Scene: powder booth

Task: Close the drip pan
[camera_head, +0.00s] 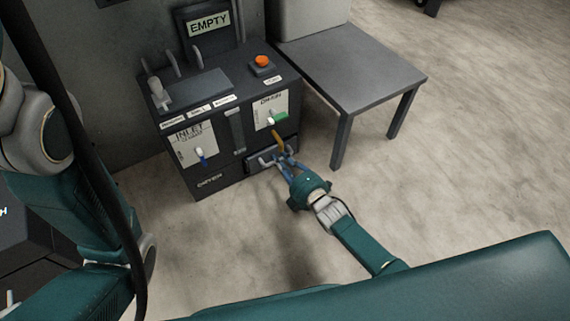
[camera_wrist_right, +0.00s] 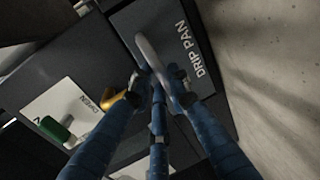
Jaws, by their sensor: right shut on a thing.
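The drip pan (camera_head: 252,170) is a dark drawer front low on the right of the dryer cabinet. In the right wrist view, its panel carries a white DRIP PAN label (camera_wrist_right: 196,52). Its grey bar handle (camera_wrist_right: 151,52) runs between the blue fingers of my right gripper (camera_wrist_right: 160,82). In the head view, my right gripper (camera_head: 281,160) is at the front of the pan, shut on the handle, with its fingers partly hiding the front. I cannot tell exactly how far out the pan is. My left arm shows at the left, but its gripper is out of view.
The dryer cabinet (camera_head: 212,183) has an inlet panel (camera_head: 187,147) and a drain panel (camera_head: 268,107) with a green-handled valve. A brass-coloured spout (camera_head: 277,141) hangs just above my right gripper. A grey table (camera_head: 352,66) stands at the right. The floor in front is clear.

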